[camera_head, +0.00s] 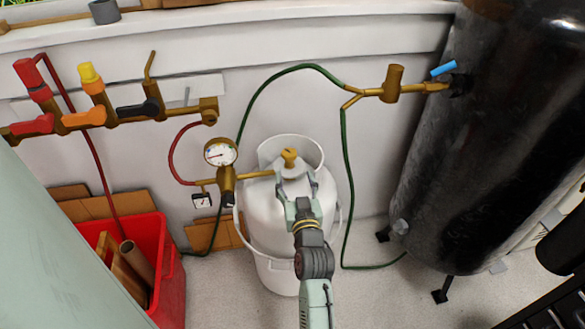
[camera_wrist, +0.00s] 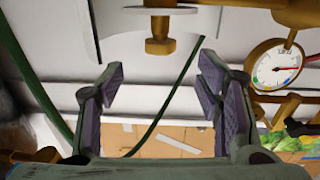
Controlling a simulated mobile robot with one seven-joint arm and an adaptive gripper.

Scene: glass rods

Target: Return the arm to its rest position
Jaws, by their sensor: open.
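My gripper (camera_head: 297,182) is at the end of my arm, in front of the upper part of a white gas cylinder (camera_head: 270,240) in the head view. Its two fingers are spread just below the brass valve knob (camera_head: 290,157). In the wrist view my gripper (camera_wrist: 158,75) shows open purple-grey pads with nothing held between them. A brass knob (camera_wrist: 158,38) shows beyond and above the fingertips there. My arm covers part of the cylinder's front in the head view.
A pressure gauge (camera_head: 220,152) on brass fittings stands left of the cylinder; it also shows in the wrist view (camera_wrist: 278,66). Green hose (camera_head: 345,170) loops right of the cylinder. A large black tank (camera_head: 480,140) stands right. A red bin (camera_head: 172,275) and valve manifold (camera_head: 130,112) are left.

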